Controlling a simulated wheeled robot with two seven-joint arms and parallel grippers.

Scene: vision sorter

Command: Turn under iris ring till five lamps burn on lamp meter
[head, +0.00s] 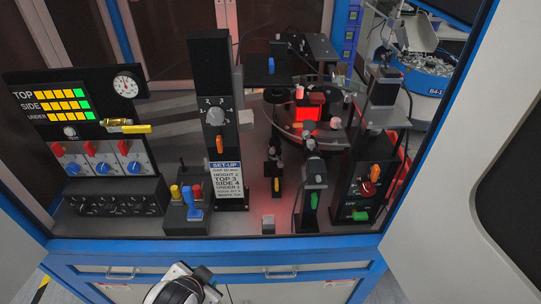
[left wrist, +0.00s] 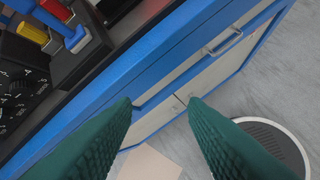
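The lamp meter (head: 46,104) is on the black panel at the left of the head view. Its TOP, SIDE and UNDER rows each show yellow cells with green at the right end; the exact lit count is too small to tell. Several black camera and lens columns stand at the right, including one with a green handle (head: 314,199). Which part is the under iris ring I cannot tell. My left gripper (left wrist: 160,103) is open and empty in front of the cabinet, its two green fingers apart. My right gripper is not in view.
A set-up card (head: 225,180) hangs on the middle post. A control box with yellow, blue and red levers (head: 188,216) stands near the front edge. A red-lit block (head: 308,114) sits over the round disc. The blue cabinet edge (head: 250,244) bounds the bench.

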